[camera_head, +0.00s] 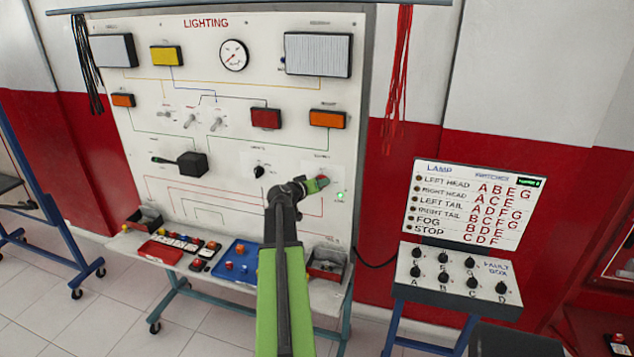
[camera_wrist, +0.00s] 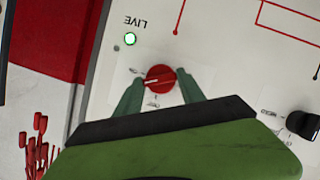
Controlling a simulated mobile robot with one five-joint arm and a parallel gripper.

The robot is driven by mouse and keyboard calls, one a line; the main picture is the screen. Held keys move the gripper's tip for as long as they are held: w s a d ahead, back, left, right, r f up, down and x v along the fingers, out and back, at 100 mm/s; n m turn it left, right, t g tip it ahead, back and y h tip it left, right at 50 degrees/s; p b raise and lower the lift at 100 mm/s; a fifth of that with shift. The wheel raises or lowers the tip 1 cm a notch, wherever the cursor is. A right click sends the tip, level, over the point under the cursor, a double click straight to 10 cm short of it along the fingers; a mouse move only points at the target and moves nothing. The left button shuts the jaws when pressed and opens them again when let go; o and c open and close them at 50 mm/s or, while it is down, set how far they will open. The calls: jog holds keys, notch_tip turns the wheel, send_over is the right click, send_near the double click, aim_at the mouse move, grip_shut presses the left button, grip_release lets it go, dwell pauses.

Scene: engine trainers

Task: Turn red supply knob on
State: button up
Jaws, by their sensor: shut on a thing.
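The red supply knob (camera_wrist: 160,79) sits on the white lighting board, with a pale pointer line across its face. It also shows at the board's lower right in the head view (camera_head: 323,181), partly covered by my gripper. My gripper (camera_wrist: 162,88) is at the knob with one green finger on each side, shut on it. A green LIVE lamp (camera_wrist: 130,39) beside the knob is lit; it shows in the head view too (camera_head: 340,196). The small labels around the knob are too blurred to read for certain.
A black knob (camera_head: 259,171) is left of the red one. A table with trays, including a blue tray (camera_head: 222,270), stands below the board. Red cables (camera_head: 400,70) hang at the board's right edge. A fault box (camera_head: 455,275) stands to the right.

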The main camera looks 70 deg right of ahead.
jog(key=m+t, duration=0.1)
jog(key=m, duration=0.1)
jog(key=m+t+p, duration=0.1)
jog(key=shift+s+m+t, duration=0.2)
jog(key=shift+m+t, duration=0.2)
jog(key=shift+d+r, duration=0.1)
dwell(0.4)
jog(key=o, duration=1.4)
jog(key=shift+c, duration=0.2)
